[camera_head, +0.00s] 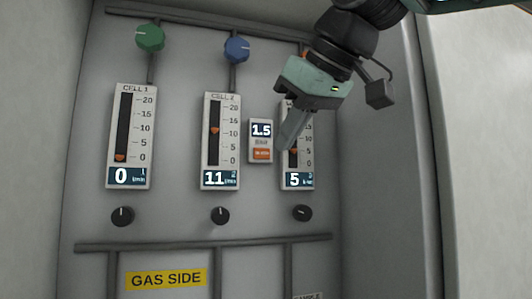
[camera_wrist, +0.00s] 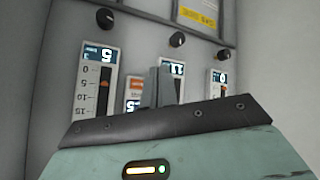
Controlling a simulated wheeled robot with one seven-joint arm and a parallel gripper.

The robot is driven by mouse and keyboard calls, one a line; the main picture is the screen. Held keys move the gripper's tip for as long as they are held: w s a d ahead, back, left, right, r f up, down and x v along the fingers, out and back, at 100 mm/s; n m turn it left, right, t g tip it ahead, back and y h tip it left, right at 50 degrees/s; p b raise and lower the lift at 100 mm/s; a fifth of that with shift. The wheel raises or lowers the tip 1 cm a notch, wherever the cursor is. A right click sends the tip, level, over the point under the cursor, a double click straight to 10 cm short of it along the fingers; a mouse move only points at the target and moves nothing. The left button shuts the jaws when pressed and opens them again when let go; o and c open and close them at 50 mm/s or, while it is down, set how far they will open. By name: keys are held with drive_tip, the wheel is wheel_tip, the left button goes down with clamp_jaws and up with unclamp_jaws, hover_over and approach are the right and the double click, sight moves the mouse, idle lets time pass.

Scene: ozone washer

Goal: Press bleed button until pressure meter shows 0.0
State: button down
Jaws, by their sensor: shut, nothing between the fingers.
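The pressure meter (camera_head: 261,130) is a small white panel between the second and third gauges and reads 1.5 bar. The orange bleed button (camera_head: 262,154) is at its lower end and is not covered in the head view. My gripper (camera_head: 287,146) is shut and empty, its fingertips just right of the button, in front of the left edge of the third gauge. In the wrist view, which is upside down, the orange button (camera_wrist: 136,83) shows just left of my fingertips (camera_wrist: 160,72). I cannot tell how far the tips are from the panel.
Three gauges read 0 on the first (camera_head: 131,137), 11 on the second (camera_head: 220,141) and 5 on the third (camera_head: 308,165). Black knobs (camera_head: 220,215) sit below; green (camera_head: 150,38) and blue (camera_head: 237,50) knobs above. A cabinet side wall (camera_head: 375,200) stands right.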

sight(268, 145)
drive_tip(key=shift+w+a+p, duration=0.4)
drive_tip(key=shift+w+p, duration=0.25)
drive_tip(key=shift+w, duration=0.75)
drive_tip(key=shift+w+a+p, duration=0.45)
drive_tip(key=shift+w+p, duration=0.25)
drive_tip(key=shift+w, duration=0.75)
drive_tip(key=shift+w+a+p, duration=0.4)
drive_tip(key=shift+w+p, duration=0.25)
drive_tip(key=shift+w, duration=0.75)
drive_tip(key=shift+w, duration=0.1)
drive_tip(key=shift+w+a, duration=0.15)
drive_tip(key=shift+w, duration=0.15)
drive_tip(key=shift+w+a+p, duration=0.1)
drive_tip(key=shift+w+p, duration=0.25)
drive_tip(key=shift+p, duration=0.2)
drive_tip(key=shift+s, duration=0.15)
drive_tip(key=shift+s+d+b, duration=0.25)
drive_tip(key=shift+s+b, duration=0.2)
drive_tip(key=shift+s, duration=0.15)
